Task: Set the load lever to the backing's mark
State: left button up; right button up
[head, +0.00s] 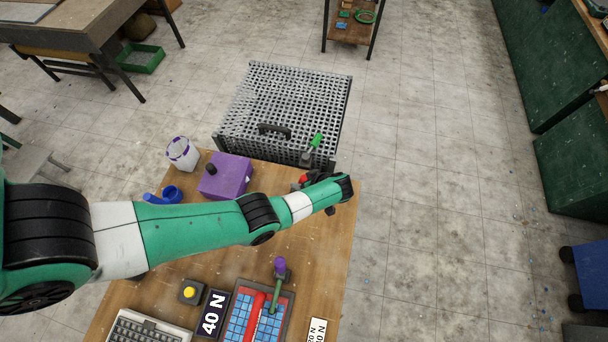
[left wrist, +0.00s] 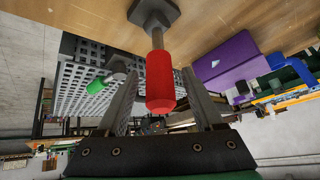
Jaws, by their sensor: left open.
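A lever with a red handle (head: 303,178) stands near the far right of the wooden table. My left gripper (head: 313,179) is beside it and partly hidden by my own wrist. In the left wrist view the red handle (left wrist: 160,82) hangs from a dark base (left wrist: 153,12) and shows between the two spread fingers of my gripper (left wrist: 162,98), with gaps on both sides. A dark card reading "40 N" (head: 211,313) lies beside a blue-tiled sheet (head: 240,318) at the front. A pale card with smaller N figures (head: 317,331) is at its right, partly cut off.
A purple box (head: 225,177), a blue object (head: 172,193) and a white-purple cup (head: 182,153) stand at the back left. A grey perforated crate (head: 285,100) with a green-handled lever (head: 316,140) is beyond the table. A yellow button (head: 189,292) is in front.

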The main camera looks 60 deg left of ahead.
pick_arm(q)
jog(key=shift+r, duration=0.1)
jog(key=shift+d+r, duration=0.15)
jog(key=shift+r, duration=0.15)
jog(key=p+v, duration=0.3)
jog(key=v, duration=0.7)
jog(key=shift+d+r+p, duration=0.3)
jog(key=shift+p, duration=0.05)
jog(key=shift+w, duration=0.15)
